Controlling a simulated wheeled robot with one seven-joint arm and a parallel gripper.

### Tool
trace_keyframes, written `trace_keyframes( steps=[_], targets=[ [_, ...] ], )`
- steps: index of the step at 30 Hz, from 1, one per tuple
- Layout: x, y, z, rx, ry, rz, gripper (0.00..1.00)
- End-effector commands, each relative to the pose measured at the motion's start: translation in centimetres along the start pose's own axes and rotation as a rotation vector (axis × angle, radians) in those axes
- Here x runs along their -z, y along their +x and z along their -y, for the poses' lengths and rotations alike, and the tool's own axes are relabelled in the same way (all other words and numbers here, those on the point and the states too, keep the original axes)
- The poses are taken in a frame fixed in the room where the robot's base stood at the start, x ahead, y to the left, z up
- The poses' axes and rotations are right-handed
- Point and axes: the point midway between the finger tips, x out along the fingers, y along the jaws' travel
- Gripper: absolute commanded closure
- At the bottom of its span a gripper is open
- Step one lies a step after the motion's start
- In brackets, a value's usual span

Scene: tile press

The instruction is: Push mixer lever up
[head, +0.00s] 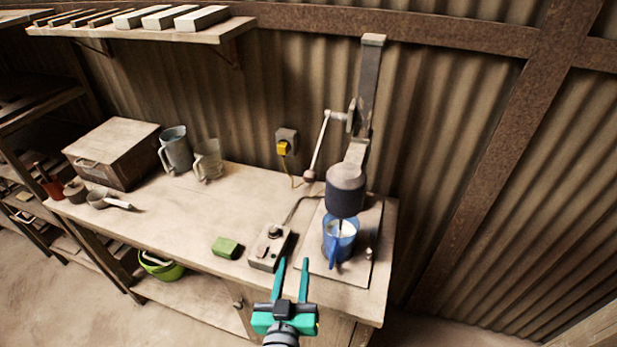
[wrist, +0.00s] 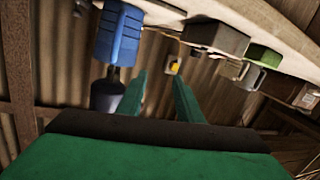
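The mixer stands at the right end of the bench, with a dark motor head (head: 346,190) on an upright post (head: 370,80). Its lever (head: 319,145) is a thin rod slanting down and left from a pivot on the post to a round knob (head: 309,175). A blue jug (head: 338,240) stands under the head, with the stirring shaft reaching into it. My gripper (head: 293,262) is open and empty at the bench's front edge, below and apart from the lever. The wrist view is upside down; it shows the jug (wrist: 118,35) and the dark head (wrist: 106,95) left of my fingers. I cannot make out the lever there.
A grey switch box (head: 269,247) and a green block (head: 226,247) lie on the bench left of the jug. A yellow plug (head: 284,148) sits in the wall socket. Two jugs and a wooden box (head: 112,150) stand farther left. The bench middle is clear.

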Motion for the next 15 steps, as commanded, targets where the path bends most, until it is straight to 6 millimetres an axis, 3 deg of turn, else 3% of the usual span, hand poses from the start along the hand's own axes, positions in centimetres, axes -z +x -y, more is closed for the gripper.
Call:
trace_keyframes(
  steps=[3, 9, 15],
  targets=[
    [4.2, 2.4, -0.4, -0.059, 0.028, -0.03, 0.67],
    [10.3, 4.7, -1.1, -0.15, 0.094, -0.061, 0.67],
    [14.0, 5.4, -1.5, -0.204, 0.149, -0.076, 0.67]
  ],
)
